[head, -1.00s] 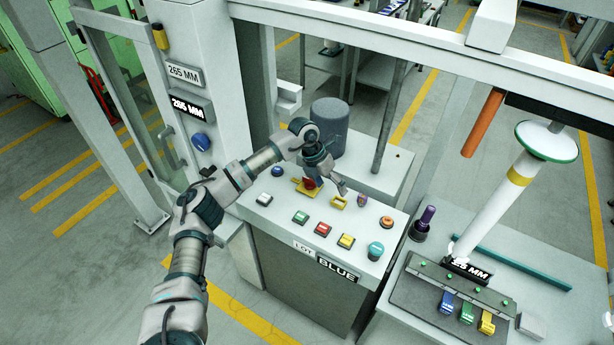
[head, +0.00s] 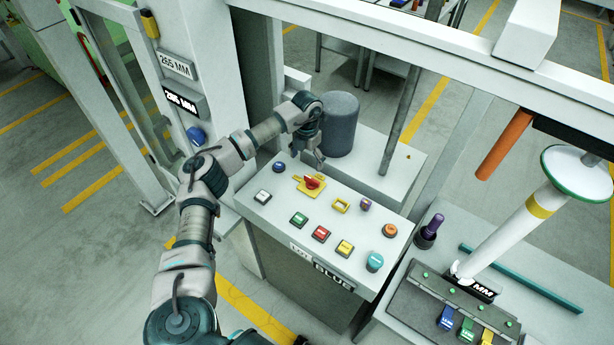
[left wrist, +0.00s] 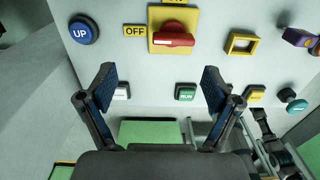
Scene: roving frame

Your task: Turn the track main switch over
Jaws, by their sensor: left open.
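The main switch is a red rotary handle (head: 313,182) on a yellow plate (head: 303,190), on the sloped top of a grey control panel. In the left wrist view the red handle (left wrist: 174,39) lies crosswise on its yellow plate (left wrist: 158,47). A yellow OFF label (left wrist: 135,31) is to its left; another label above is cut off. My left gripper (head: 316,160) is open and empty, behind the switch in the head view and apart from it. Its two blue-padded fingers (left wrist: 158,86) show in the left wrist view below the switch. My right gripper is not seen.
A blue UP button (left wrist: 83,32) and a yellow square frame (head: 341,205) flank the switch. Green (head: 299,219), red (head: 321,233) and yellow (head: 345,248) buttons sit in front. A dark grey cylinder (head: 340,125) stands behind the panel. A grey post (head: 398,120) rises at its right.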

